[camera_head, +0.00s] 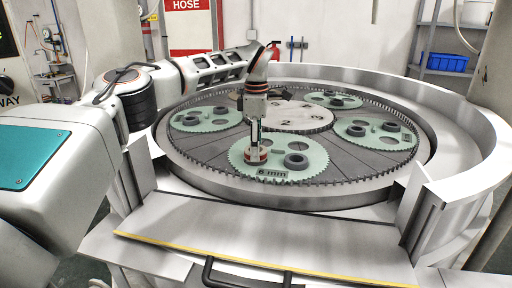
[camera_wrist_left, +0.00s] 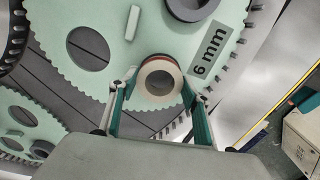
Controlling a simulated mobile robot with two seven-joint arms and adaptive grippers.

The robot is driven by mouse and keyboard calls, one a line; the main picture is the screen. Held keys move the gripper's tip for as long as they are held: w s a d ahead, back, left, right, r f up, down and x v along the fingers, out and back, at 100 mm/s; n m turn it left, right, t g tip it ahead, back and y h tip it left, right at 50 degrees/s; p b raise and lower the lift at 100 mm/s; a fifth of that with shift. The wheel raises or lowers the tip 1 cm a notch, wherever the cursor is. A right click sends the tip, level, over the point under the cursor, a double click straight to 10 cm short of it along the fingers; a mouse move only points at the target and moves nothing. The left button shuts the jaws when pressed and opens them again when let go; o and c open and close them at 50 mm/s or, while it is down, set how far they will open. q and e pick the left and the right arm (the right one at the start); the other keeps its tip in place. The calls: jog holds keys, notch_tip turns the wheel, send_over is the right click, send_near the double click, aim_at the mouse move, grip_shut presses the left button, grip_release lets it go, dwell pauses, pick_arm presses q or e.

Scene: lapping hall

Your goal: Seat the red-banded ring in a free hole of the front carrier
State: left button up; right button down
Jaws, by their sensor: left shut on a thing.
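The front carrier (camera_head: 311,152) is a pale green toothed disc labelled "6 mm"; it also fills much of the left wrist view (camera_wrist_left: 122,62). The red-banded ring (camera_wrist_left: 144,80) is pale with a red edge. My left gripper (camera_head: 256,150) points down at the left part of this carrier, its green-edged fingers (camera_wrist_left: 160,92) shut on either side of the ring. The ring also shows under the fingertips in the head view (camera_head: 257,158). I cannot tell whether it is in a hole or just above the carrier. An empty round hole (camera_wrist_left: 88,48) shows in the wrist view. My right gripper is out of view.
A dark ring (camera_head: 296,161) sits on the front carrier, right of the gripper. Other green carriers (camera_head: 375,131) with dark rings lie around the numbered centre plate (camera_head: 290,117). A raised metal rim (camera_head: 450,185) encloses the machine. A flat steel ledge (camera_head: 270,235) lies in front.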

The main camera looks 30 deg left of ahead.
pick_arm(q)
jog(key=shift+f, duration=0.8)
dwell(0.4)
jog(key=o, duration=1.5)
jog(key=shift+c, duration=0.2)
jog(key=shift+r, duration=0.1)
notch_tip(320, 180, up, 12)
jog(key=shift+s, duration=0.1)
